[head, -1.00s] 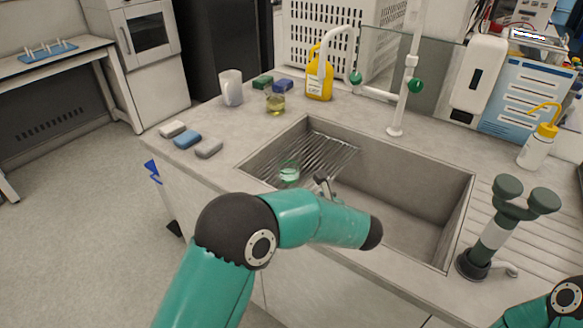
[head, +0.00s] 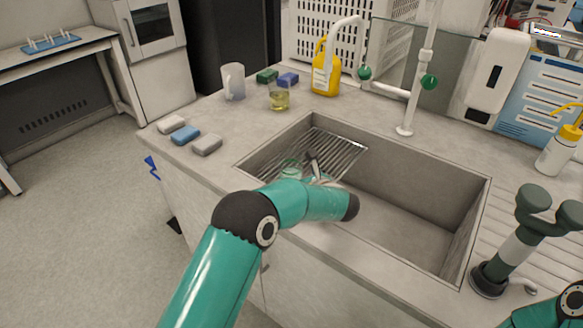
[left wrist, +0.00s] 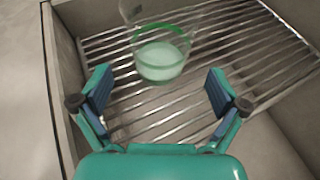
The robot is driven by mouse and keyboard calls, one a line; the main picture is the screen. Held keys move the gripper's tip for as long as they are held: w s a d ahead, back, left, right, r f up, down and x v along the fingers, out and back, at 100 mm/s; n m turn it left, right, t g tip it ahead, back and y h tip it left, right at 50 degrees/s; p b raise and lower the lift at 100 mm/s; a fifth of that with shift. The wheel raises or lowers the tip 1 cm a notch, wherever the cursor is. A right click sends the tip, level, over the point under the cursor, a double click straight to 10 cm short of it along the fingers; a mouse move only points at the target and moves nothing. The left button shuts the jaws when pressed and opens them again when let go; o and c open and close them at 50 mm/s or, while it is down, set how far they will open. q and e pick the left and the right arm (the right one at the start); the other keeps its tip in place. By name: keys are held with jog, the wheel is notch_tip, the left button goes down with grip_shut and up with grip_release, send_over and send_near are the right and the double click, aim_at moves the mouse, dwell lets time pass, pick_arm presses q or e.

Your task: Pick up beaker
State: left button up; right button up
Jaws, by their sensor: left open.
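A clear glass beaker (left wrist: 162,45) with a green band and pale green liquid stands on the wire rack in the sink. In the left wrist view it is at the top middle, beyond the fingertips. In the head view the beaker (head: 290,170) is partly hidden by my left arm. My left gripper (left wrist: 160,92) is open and empty, its two fingers apart with bare rack between them. In the head view only part of the left gripper (head: 314,163) shows, just right of the beaker. My right gripper is not in view.
The metal rack (head: 340,152) spans the left end of the sink (head: 410,190). A tall faucet (head: 415,85) rises behind the sink.

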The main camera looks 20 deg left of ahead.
pick_arm(q)
jog(key=shift+r+p+x, duration=0.2)
jog(key=shift+p+x, duration=0.45)
jog(key=shift+x, duration=2.2)
jog(key=shift+w, duration=0.1)
jog(key=c, duration=1.3)
jog(key=shift+c, duration=0.2)
jog(key=shift+r, duration=0.1)
notch_tip(320, 180, up, 19)
notch_tip(320, 180, up, 6)
jog(key=p, duration=0.6)
send_over(291, 169)
jog(key=w+a, duration=0.1)
jog(key=w, duration=0.2)
jog(key=shift+w, duration=0.15)
